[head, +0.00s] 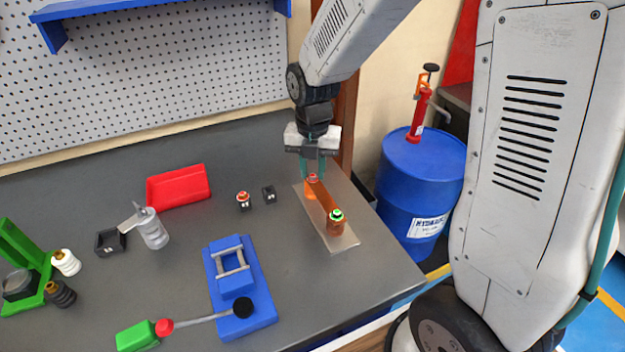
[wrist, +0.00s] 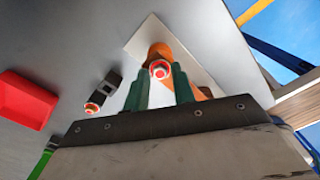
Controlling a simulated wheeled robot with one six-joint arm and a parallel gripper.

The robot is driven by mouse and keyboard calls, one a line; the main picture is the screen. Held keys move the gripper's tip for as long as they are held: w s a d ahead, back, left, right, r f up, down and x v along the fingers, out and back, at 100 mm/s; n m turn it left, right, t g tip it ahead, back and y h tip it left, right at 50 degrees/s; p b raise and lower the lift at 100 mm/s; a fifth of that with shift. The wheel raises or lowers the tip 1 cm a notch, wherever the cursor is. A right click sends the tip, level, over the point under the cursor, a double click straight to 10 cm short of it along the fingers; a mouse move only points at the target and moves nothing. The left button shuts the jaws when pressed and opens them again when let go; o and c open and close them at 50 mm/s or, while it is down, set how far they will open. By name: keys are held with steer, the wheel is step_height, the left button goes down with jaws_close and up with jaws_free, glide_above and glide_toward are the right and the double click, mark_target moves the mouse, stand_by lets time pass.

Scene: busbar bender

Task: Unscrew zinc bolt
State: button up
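A copper busbar (head: 323,196) spans two orange posts on a flat metal plate (head: 343,240). A bolt with a red ring (head: 312,178) tops the far post, and one with a green ring (head: 336,214) tops the near post. I cannot tell by colour which is the zinc bolt. My gripper (head: 312,170) points down over the far post. In the wrist view its teal fingertips (wrist: 160,72) stand on either side of the red-ringed bolt (wrist: 159,69). Whether they press on it is unclear.
A red-ringed bolt in a black block (head: 243,200) and a small black block (head: 268,194) stand left of the plate. A blue drum (head: 420,175) stands beyond the table edge.

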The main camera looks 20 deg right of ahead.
steer(key=shift+m, duration=1.1)
steer(key=m, duration=0.3)
steer(key=shift+m, duration=1.3)
steer(key=m, duration=0.3)
steer(key=shift+m, duration=1.4)
